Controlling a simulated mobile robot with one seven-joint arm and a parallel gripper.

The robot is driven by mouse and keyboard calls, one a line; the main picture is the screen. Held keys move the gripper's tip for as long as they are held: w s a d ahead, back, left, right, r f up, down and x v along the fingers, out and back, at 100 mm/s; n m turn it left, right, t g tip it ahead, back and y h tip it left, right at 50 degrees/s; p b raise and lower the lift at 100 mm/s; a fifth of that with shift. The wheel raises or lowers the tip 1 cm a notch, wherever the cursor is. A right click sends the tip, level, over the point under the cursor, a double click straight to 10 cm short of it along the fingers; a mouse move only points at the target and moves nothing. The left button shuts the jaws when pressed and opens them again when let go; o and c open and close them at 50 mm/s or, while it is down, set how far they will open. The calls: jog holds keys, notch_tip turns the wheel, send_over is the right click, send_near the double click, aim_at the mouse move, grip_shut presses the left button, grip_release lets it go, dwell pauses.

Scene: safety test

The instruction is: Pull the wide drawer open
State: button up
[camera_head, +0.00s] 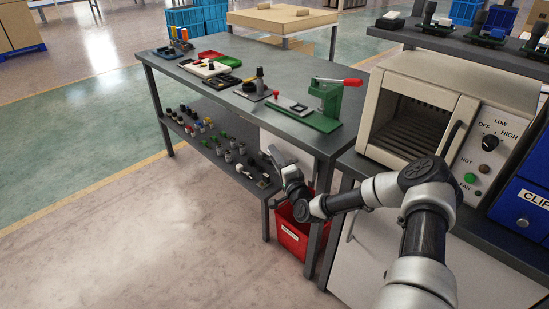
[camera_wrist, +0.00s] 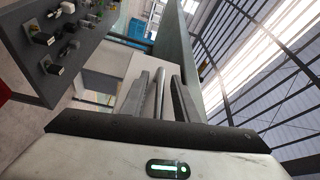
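A pale drawer front (camera_head: 271,143) shows under the grey workbench top at its right end, partly hidden by my gripper; I take it for the wide drawer. In the wrist view its pale face (camera_wrist: 147,62) lies ahead of my gripper, with a grey bar handle (camera_wrist: 160,88) standing out from it. My gripper (camera_wrist: 158,95) is open, with one finger on each side of the handle and gaps seen between. In the head view my gripper (camera_head: 276,160) is just below the bench top's edge. The drawer looks shut.
The bench top (camera_head: 262,115) carries trays and a green press (camera_head: 325,105). Its lower shelf (camera_head: 205,150) holds several small parts. A red bin (camera_head: 292,235) stands below my gripper. An oven (camera_head: 420,110) and blue drawers (camera_head: 525,205) are at right. Floor at left is clear.

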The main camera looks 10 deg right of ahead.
jog(key=shift+w, duration=0.3)
grip_shut()
jog(key=shift+a, duration=0.1)
jog(key=s+a, duration=0.8)
jog(key=a, duration=0.2)
jog(key=s+a+p, duration=0.1)
jog(key=s+a, duration=0.6)
jog(key=a, duration=0.4)
jog(key=shift+s+a, duration=0.2)
jog(key=shift+s, duration=0.15)
grip_release()
